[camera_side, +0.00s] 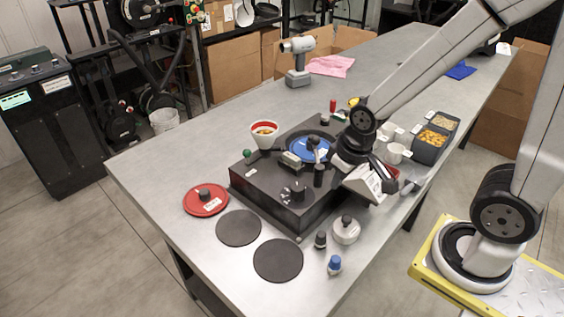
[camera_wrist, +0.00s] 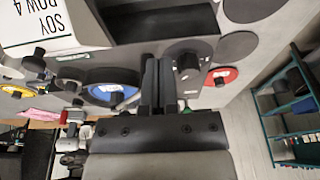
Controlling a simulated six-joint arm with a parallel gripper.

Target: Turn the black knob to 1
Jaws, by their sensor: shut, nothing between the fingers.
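The black knob (camera_side: 297,191) stands on the top face of the dark seed meter box (camera_side: 262,190), near its front end. In the wrist view the knob (camera_wrist: 187,63) sits on a round grey dial, just right of my fingers. My gripper (camera_wrist: 158,65) is shut and empty, with its two fingers side by side. In the side view the fingers are hard to make out from the dark parts around them. I cannot tell whether they touch the knob. The dial's marks and the knob's pointer are too small to read.
A blue disc (camera_side: 309,150) lies on the box behind the knob, and a hopper with a white label (camera_side: 371,184) is at its right. A red disc (camera_side: 206,199), two dark discs (camera_side: 238,228) and small knobbed parts (camera_side: 346,229) lie on the table around it.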

